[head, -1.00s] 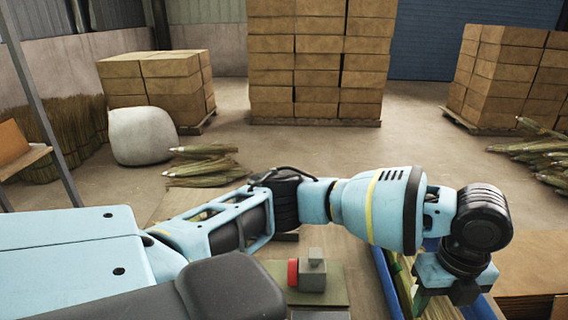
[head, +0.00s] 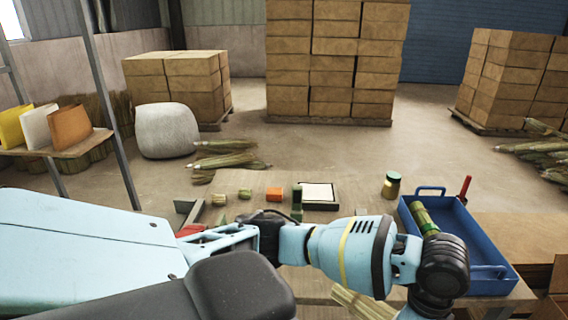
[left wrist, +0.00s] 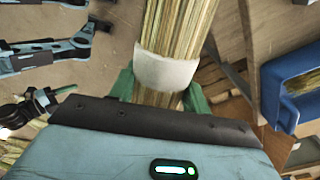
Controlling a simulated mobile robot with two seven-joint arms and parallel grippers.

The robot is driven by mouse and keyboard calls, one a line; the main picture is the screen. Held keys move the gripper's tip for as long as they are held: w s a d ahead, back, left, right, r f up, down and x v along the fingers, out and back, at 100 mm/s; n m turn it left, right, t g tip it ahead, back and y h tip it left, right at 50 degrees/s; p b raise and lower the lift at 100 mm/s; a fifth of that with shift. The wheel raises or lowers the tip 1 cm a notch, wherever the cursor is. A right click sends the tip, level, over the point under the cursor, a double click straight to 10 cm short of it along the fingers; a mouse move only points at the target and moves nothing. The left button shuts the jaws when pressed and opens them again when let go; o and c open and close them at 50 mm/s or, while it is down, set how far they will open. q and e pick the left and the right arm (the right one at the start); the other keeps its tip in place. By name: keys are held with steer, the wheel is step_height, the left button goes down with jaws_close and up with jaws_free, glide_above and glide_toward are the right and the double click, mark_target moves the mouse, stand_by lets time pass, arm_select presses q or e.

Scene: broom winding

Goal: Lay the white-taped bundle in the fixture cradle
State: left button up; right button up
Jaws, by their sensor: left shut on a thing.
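The white-taped bundle of straw (left wrist: 172,35) is in my left gripper (left wrist: 163,92), whose green fingers are shut on both sides of it beside the white tape band (left wrist: 166,70). In the head view, part of the bundle (head: 362,303) shows at the bottom edge, low in front of the bench; the fingers are below the frame. Grey and green upright fixture parts (head: 297,203) stand on the bench (head: 262,182); I cannot tell which form the cradle. Light-blue arm parts show at the left wrist view's left edge, with a dark end that may be my right gripper (left wrist: 50,96), unclear.
A blue tray (head: 488,248) at the right of the bench holds a green-taped bundle (head: 424,219). A jar (head: 391,186), a black-rimmed white pad (head: 318,193), an orange block (head: 274,194) and a red-handled tool (head: 465,188) are along the far side.

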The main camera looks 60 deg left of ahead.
steer(key=shift+w+r+p, duration=0.35)
steer(key=shift+w+r, duration=0.2)
steer(key=shift+w, duration=0.3)
steer(key=shift+c, duration=0.2)
arm_select(q)
steer(key=s+a+f+n, duration=0.6)
steer(key=s+f+n, duration=0.2)
steer(key=n, duration=0.8)
step_height(320, 180, down, 2)
steer(key=shift+s+a+f, duration=0.15)
steer(key=shift+s+a, duration=0.1)
steer(key=shift+a, duration=0.1)
arm_select(e)
steer(key=shift+s, duration=0.1)
steer(key=c, duration=0.3)
